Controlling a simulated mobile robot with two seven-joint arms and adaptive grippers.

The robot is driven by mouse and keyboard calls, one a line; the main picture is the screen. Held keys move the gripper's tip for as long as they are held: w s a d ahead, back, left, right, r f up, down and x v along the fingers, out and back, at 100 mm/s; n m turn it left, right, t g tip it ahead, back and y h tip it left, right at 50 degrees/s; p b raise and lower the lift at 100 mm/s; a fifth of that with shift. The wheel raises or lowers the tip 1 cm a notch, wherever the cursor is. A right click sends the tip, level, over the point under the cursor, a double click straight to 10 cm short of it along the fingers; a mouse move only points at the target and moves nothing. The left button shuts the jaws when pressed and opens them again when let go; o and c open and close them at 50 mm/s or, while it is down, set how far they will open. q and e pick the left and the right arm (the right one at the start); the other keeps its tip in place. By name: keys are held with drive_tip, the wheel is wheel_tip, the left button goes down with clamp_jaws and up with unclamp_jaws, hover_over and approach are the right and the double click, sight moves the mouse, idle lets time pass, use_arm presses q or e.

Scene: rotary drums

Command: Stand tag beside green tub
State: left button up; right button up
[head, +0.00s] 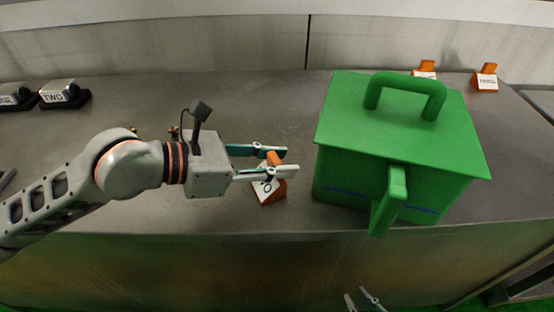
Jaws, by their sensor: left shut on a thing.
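The green tub (340,150) stands on the metal table, with an arched handle on its lid and another green handle on its front. An orange tag (277,194) with a white, dark-marked face is left of the tub, a small gap from it, close to the table's front edge. My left gripper (286,160) is shut on the upper part of the tag, which its fingers partly hide. The tag looks upright; whether its base touches the table I cannot tell. My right gripper (358,294) is at the bottom edge of the view, fingers apart and empty, below the table's front edge.
Two more orange tags, one behind the tub (427,68) and one at the back right (486,78), stand near the wall. Two dark-based blocks (62,94) labelled with words sit at the far left. The table's back middle is clear.

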drive_tip(key=shift+w+r, duration=0.3)
drive_tip(key=shift+r, duration=0.05)
use_arm(q)
drive_tip(key=o, duration=0.9)
drive_tip(key=shift+o, duration=0.5)
drive_tip(key=shift+r, duration=0.1)
drive_tip(key=v, duration=1.2)
use_arm(e)
drive_tip(key=shift+s+f, duration=0.2)
drive_tip(key=shift+f, duration=0.05)
drive_tip(key=shift+a, duration=0.1)
